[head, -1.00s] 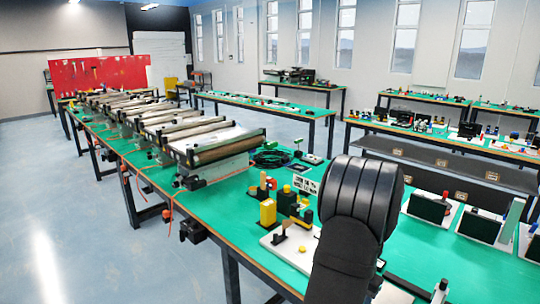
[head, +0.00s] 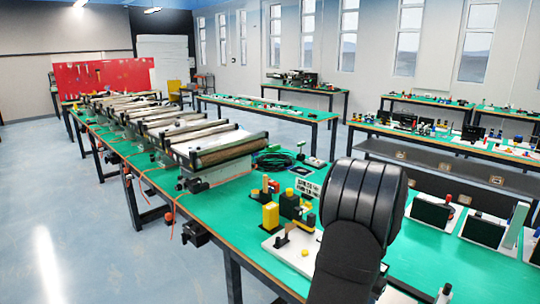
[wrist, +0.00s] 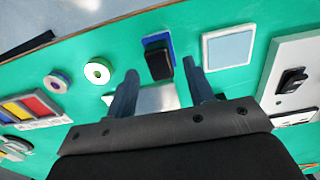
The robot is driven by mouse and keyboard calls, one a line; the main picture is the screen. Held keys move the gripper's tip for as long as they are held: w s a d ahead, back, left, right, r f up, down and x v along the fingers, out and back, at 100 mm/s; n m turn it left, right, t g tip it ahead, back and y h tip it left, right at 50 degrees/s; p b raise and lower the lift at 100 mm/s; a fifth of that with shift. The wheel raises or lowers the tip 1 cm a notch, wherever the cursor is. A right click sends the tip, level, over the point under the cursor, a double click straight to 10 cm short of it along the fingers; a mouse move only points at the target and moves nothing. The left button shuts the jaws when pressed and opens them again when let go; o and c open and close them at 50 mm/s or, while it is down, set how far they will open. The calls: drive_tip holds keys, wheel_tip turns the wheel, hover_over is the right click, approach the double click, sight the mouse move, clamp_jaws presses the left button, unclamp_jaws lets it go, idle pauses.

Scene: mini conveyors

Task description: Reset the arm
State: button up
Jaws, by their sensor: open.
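My gripper (wrist: 158,88) shows in the wrist view with its two dark fingers apart and nothing between them. It hangs over the green table top, which also shows in the head view (head: 235,215). A black block on a blue base (wrist: 159,60) lies just beyond the fingertips, and a pale plate (wrist: 150,98) shows partly between the fingers. In the head view my black arm link stands at the lower right and the gripper itself is out of sight.
A white-framed panel (wrist: 228,47), a white switch plate (wrist: 293,80) and two small rings (wrist: 98,71) lie around the gripper. In the head view, mini conveyors (head: 215,148) line the table, with a yellow block (head: 270,215) nearer. Dark-screened panels (head: 432,212) lie right of my arm.

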wheel_tip(320, 180, down, 3)
drive_tip(key=shift+r, duration=0.1)
wheel_tip(320, 180, up, 12)
wheel_tip(320, 180, down, 12)
drive_tip(key=shift+f, duration=0.15)
drive_tip(key=shift+w+r, duration=0.1)
drive_tip(key=shift+r, duration=0.1)
wheel_tip(320, 180, up, 4)
drive_tip(key=shift+f, duration=0.15)
drive_tip(key=s+d+r, duration=0.6)
drive_tip(key=s+r, duration=0.1)
drive_tip(key=s, duration=0.3)
drive_tip(key=shift+w+d+f+m, duration=0.55)
drive_tip(key=shift+w+d+f, duration=0.3)
drive_tip(key=shift+w, duration=1.7)
drive_tip(key=shift+w+d+f+m, duration=0.6)
drive_tip(key=shift+w+d+f, duration=0.25)
drive_tip(key=shift+w, duration=1.7)
drive_tip(key=shift+w+d+f+m, duration=0.55)
drive_tip(key=shift+w+d+f, duration=0.3)
drive_tip(key=shift+w, duration=1.7)
